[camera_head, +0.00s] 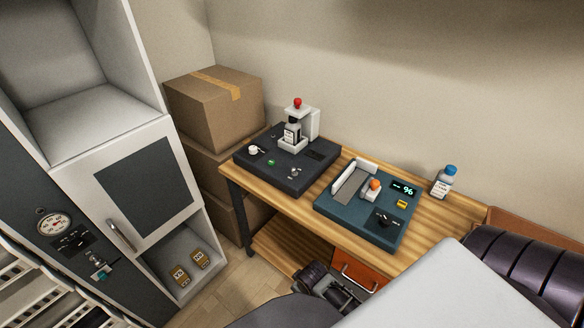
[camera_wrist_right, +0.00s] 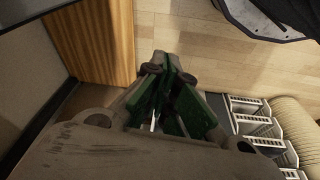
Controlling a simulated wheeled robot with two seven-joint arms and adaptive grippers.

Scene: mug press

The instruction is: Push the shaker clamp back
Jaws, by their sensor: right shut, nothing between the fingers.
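A gap shows between block and plate. A black knob sits at its front. My right gripper (camera_wrist_right: 163,68) shows in the right wrist view, shut and empty, pointing down over the floor, away from the unit. A dark part of my arm (camera_head: 322,287) shows below the table's front edge. My left gripper is not in view.
Left on the table (camera_head: 460,209) is a dark unit (camera_head: 262,167) with a white stand, a bottle and a red knob. A blue-capped bottle (camera_head: 443,182) stands at the back right. Cardboard boxes (camera_head: 212,110) and a cabinet (camera_head: 141,180) stand to the left.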

